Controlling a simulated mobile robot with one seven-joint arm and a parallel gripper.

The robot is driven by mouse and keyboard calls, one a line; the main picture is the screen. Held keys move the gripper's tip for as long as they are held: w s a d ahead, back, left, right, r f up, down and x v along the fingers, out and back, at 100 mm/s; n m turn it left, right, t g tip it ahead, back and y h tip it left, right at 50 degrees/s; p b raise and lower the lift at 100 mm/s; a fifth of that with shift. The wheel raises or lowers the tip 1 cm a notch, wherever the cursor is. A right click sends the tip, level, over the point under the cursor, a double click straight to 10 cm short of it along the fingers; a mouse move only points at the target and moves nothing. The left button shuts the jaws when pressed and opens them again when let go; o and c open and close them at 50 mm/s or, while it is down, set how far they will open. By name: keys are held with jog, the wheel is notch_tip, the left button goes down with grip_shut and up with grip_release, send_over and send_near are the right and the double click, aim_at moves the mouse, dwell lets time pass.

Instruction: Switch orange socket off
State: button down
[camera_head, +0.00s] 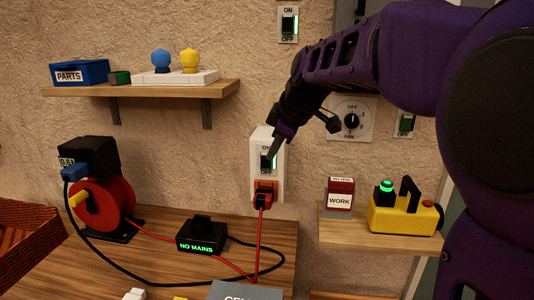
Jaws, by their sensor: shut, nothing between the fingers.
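The orange socket (264,190) is set in the lower part of a white wall plate, with a dark plug and red cable in it. Above it on the same plate is a rocker switch (267,163) with a green part showing. An ON label is partly visible at its top; the OFF label is hard to make out. My gripper (274,152) is shut and empty, its tips in front of the switch's upper right. I cannot tell whether they touch it. My dark purple arm reaches in from the right.
A wooden shelf (140,90) is at upper left. On the bench are a red cable reel (103,207) and a black box (202,235) reading NO MAINS. A fan dial (351,121), another switch (288,24) and a yellow device (403,215) are nearby.

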aim_at(262, 170)
jog(key=x, duration=0.3)
jog(key=w+x, duration=0.1)
jog(key=x, duration=0.2)
jog(key=w+d+r+x, duration=0.1)
jog(key=x, duration=0.3)
jog(key=shift+w, duration=0.45)
jog(key=shift+d+f, duration=0.1)
jog(key=shift+w, duration=0.1)
jog(key=shift+w+f, duration=0.15)
jog(key=shift+r, duration=0.2)
